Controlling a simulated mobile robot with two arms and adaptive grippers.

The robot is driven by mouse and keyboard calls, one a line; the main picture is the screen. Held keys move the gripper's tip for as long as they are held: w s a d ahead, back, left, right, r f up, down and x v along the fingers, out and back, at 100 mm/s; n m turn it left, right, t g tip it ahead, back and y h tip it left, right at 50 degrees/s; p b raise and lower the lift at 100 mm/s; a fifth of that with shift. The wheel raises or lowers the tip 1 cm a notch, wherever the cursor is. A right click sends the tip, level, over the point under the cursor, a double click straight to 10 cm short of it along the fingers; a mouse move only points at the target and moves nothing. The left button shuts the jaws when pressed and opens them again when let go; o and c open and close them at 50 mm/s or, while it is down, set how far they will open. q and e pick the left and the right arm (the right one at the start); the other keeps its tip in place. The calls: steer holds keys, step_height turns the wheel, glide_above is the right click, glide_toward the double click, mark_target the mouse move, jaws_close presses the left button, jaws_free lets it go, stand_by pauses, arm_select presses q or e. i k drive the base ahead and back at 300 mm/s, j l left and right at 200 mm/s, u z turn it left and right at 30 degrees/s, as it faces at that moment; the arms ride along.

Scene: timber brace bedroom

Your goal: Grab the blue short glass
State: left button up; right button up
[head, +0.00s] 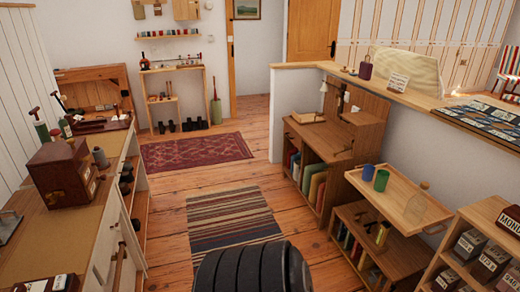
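A small blue glass (368,172) stands upright on a light wooden tray-like surface (398,197) at the right of the head view. A green glass (381,180) stands close beside it, to the right and slightly nearer. A clear or pale vessel (415,209) with a stick-like piece stands farther right on the same surface.
Below the tray is a low bookcase (385,252), with a taller wooden cabinet (330,138) behind it. A box shelf (480,262) stands at the front right. A workbench (85,215) runs along the left. The striped rug (232,215) and floor between are clear.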

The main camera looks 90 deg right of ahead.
mark_target(368, 171)
steer(key=z, duration=2.45)
